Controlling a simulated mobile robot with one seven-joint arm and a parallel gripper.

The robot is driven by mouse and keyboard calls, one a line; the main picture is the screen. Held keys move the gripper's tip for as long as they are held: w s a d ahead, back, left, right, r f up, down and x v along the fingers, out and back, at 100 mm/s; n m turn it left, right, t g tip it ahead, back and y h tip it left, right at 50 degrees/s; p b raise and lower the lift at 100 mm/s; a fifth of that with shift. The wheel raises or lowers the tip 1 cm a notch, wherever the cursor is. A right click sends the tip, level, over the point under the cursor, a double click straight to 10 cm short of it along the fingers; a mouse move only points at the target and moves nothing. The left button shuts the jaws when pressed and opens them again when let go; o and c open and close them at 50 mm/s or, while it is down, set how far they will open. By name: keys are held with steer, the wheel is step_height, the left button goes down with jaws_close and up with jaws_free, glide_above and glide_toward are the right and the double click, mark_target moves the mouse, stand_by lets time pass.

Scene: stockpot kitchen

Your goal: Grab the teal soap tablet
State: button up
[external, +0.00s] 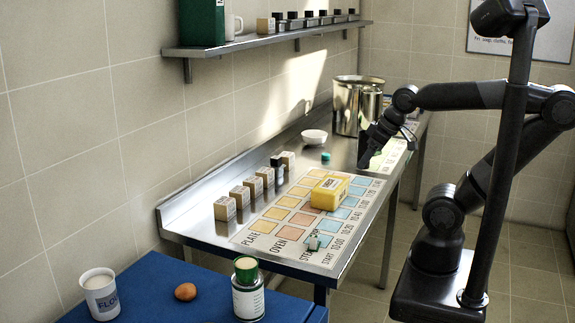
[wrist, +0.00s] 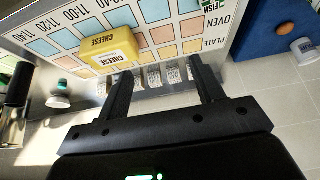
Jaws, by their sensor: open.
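The teal soap tablet (external: 326,157) is a small teal piece lying on the steel counter, in front of the white bowl. In the wrist view it appears as a small green-teal spot (wrist: 62,84) at the left, beside the bowl. My gripper (external: 366,160) is above the counter, to the right of the tablet in the external view and apart from it. In the wrist view my gripper (wrist: 160,70) has its two fingers wide apart with nothing between them close by. The tablet lies outside the fingers, to their left.
The white bowl (external: 314,136) and a tall steel stockpot (external: 350,106) stand behind the tablet. A yellow cheese box (external: 329,191) sits on the printed chart (external: 262,238). Several small boxes (external: 240,196) line the wall side. A shelf (external: 260,42) runs above.

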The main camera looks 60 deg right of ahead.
steer(key=w+d+r+m, duration=0.3)
steer(key=w+d, duration=0.3)
steer(key=w, duration=0.4)
steer(key=m+g+h, duration=0.3)
steer(key=m, duration=0.4)
glide_above(326, 155)
steer(key=s+a, duration=0.2)
step_height(326, 155, down, 21)
steer(key=shift+r, duration=0.15)
steer(key=shift+w+d+x, duration=0.15)
steer(key=shift+x, duration=1.25)
steer(key=shift+w+d+x, duration=0.15)
steer(key=shift+x, duration=1.3)
steer(key=shift+r+h, duration=0.2)
steer(key=shift+h, duration=0.1)
steer(key=shift+c, duration=0.4)
